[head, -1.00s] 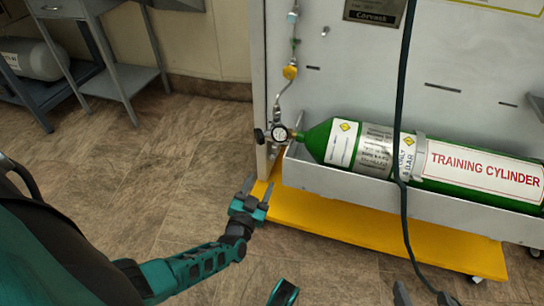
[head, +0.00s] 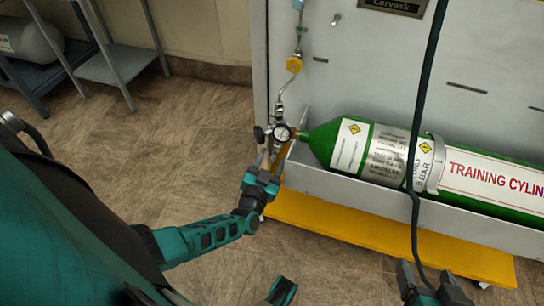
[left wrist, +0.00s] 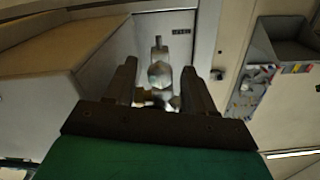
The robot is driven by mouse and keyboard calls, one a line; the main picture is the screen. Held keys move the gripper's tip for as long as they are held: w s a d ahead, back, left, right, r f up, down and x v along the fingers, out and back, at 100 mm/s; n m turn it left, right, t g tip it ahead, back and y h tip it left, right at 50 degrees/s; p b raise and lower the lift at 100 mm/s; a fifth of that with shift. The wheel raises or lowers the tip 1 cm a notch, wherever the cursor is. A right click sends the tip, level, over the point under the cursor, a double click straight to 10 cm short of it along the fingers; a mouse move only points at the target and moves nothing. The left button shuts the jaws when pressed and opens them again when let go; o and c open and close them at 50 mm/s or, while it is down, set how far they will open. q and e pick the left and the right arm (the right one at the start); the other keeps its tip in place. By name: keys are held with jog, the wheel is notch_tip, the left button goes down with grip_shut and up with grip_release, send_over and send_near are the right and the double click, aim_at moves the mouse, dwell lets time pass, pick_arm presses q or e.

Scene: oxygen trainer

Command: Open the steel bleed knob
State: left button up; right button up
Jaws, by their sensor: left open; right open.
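The regulator's gauge (head: 282,132) is at the neck of the green training cylinder (head: 322,142). A dark knob (head: 259,133) sticks out on its left. My left gripper (head: 269,163) is open just below the gauge, fingers pointing up toward the fittings. In the left wrist view, a rounded steel piece (left wrist: 160,75) shows between the open fingers (left wrist: 157,82), with no visible grip on it. I cannot tell for sure whether it is the steel bleed knob. My right gripper (head: 431,287) is open at the bottom edge of the head view, away from the fittings.
The cylinder lies in a grey trough (head: 400,203) above a yellow base (head: 380,238). A yellow fitting (head: 294,64) and pipe rise up the grey panel (head: 370,75). A dark hose (head: 415,160) hangs across the cylinder. Open floor (head: 150,155) lies to the left.

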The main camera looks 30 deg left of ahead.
pick_arm(q)
jog(key=shift+c, duration=0.3)
grip_shut()
